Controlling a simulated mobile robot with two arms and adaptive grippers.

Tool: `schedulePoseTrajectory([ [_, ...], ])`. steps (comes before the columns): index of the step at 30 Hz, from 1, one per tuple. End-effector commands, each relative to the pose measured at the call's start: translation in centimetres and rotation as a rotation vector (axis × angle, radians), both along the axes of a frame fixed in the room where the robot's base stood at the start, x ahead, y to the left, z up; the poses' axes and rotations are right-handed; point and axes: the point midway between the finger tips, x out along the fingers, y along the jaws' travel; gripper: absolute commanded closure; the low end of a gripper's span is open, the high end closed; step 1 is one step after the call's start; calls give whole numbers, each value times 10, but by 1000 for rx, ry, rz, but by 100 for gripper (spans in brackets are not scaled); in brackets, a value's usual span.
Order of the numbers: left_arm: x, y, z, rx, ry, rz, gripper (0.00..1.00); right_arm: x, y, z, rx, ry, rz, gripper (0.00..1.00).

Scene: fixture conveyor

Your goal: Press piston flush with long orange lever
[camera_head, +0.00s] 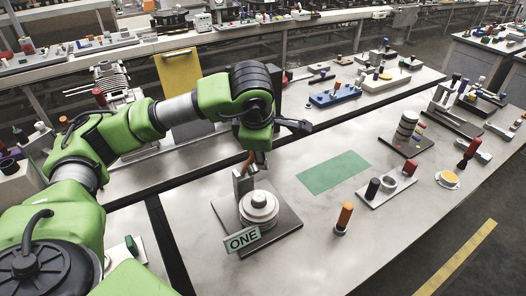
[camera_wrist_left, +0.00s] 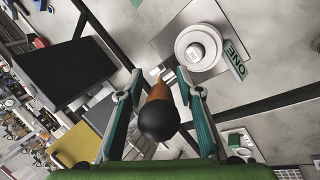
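The fixture is a dark square plate (camera_head: 285,222) with a stepped, pale round body (camera_head: 259,214) and a green ONE label (camera_head: 242,240). The small white piston top (camera_wrist_left: 195,50) shows at the centre of the round body in the left wrist view. An upright grey bracket (camera_head: 243,184) stands behind the body. The long orange lever with a black ball knob (camera_wrist_left: 158,120) points up toward the left wrist camera. My left gripper (camera_wrist_left: 160,90) is above the bracket, its teal fingers spread either side of the lever, with gaps visible. The lever is mostly hidden in the head view. My right gripper is out of view.
A flat green mat (camera_head: 334,172) lies right of the fixture. An orange-and-black peg (camera_head: 344,217) stands at the front right. A plate with black and red parts (camera_head: 387,188) is farther right. The table between fixture and peg is clear.

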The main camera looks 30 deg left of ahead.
Motion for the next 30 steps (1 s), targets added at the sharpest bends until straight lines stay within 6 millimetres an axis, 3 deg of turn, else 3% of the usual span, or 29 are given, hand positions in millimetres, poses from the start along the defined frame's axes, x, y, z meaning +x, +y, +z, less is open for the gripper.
schedulePoseTrajectory([
  [13,-2,-1,7,0,-3,1,62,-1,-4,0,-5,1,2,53],
  [24,-31,-13,76,0,-6,-2,62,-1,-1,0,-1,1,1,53],
  [30,-43,-17,101,2,-4,-1,62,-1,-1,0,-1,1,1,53],
])
